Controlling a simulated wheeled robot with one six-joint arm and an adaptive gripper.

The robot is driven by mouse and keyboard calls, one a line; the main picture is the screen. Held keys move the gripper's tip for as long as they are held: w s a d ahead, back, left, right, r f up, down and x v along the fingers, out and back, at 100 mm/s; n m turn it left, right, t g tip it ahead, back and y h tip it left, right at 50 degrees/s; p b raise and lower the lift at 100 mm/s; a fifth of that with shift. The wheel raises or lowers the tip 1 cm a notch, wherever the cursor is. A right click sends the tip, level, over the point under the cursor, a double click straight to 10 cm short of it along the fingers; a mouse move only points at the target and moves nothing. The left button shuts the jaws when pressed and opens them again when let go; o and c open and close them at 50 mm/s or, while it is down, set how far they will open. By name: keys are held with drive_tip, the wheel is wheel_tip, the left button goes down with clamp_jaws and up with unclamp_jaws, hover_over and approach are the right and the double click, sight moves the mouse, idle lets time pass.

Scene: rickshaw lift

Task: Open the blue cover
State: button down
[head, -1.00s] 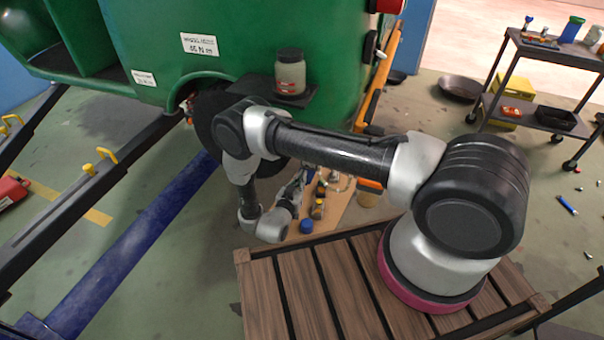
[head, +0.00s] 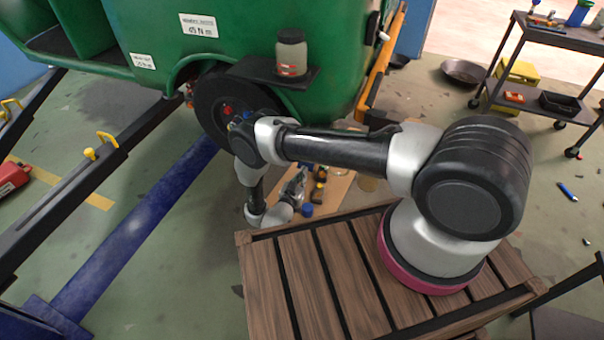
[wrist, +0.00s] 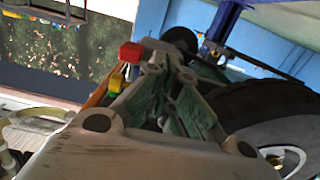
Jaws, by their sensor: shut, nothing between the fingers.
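I cannot pick out a blue cover for certain. A small round blue thing (head: 307,210) sits by a tan board on the floor, just right of my gripper in the head view. My gripper (head: 295,184) hangs low there, beside the crate-like wooden deck, and is partly hard to make out. In the wrist view my gripper (wrist: 172,88) is shut with nothing held. The dark tyre (wrist: 270,108) is close on its right, and a red block (wrist: 132,52) shows beyond its fingers on the left.
The green rickshaw (head: 330,95) stands ahead, with a jar (head: 291,53) on its small black shelf. A blue beam (head: 135,225) lies on the floor at left. A tool cart (head: 545,70) stands at right.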

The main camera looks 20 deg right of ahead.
drive_tip(key=shift+w+d+f+t+h, duration=0.2)
drive_tip(key=shift+w+f+t+h, duration=0.1)
drive_tip(key=shift+f+t+h, duration=0.25)
drive_tip(key=shift+r, duration=0.1)
